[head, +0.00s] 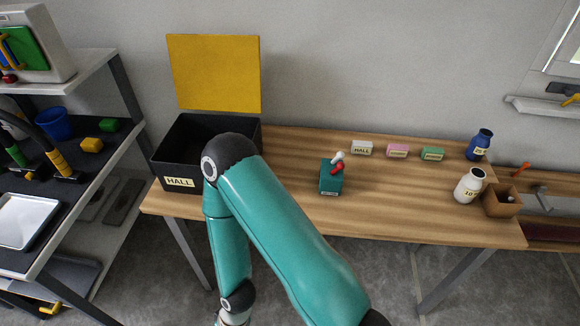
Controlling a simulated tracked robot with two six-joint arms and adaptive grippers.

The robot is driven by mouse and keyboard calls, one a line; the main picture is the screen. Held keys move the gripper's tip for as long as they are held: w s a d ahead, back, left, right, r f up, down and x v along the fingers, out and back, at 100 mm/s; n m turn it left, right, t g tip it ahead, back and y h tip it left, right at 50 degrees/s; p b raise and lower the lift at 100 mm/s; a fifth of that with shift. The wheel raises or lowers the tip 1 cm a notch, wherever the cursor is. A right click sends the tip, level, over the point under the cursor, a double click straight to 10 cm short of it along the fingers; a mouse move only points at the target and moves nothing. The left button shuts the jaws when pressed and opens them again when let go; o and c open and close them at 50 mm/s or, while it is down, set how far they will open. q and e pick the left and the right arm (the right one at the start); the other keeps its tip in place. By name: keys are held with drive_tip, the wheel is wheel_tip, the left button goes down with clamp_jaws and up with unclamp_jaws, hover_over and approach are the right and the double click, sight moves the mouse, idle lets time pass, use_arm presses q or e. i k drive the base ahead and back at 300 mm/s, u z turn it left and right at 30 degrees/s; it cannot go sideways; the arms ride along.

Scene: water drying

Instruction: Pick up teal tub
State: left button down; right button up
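One of my arms, teal with dark joints, crosses the view to the left of the tub and bends down to the bottom edge. Its gripper is not seen, and I cannot tell which arm it is. Neither gripper is in view. The tub is unobstructed and nothing touches its sides.
A black open bin (178,168) labelled HALL stands at the table's left, partly behind my arm.

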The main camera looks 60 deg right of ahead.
sight(329, 184)
drive_tip(key=z, duration=0.1)
drive_tip(key=k, duration=1.75)
drive_tip(key=z, duration=0.9)
drive_tip(key=i, duration=0.95)
drive_tip(key=z, duration=0.15)
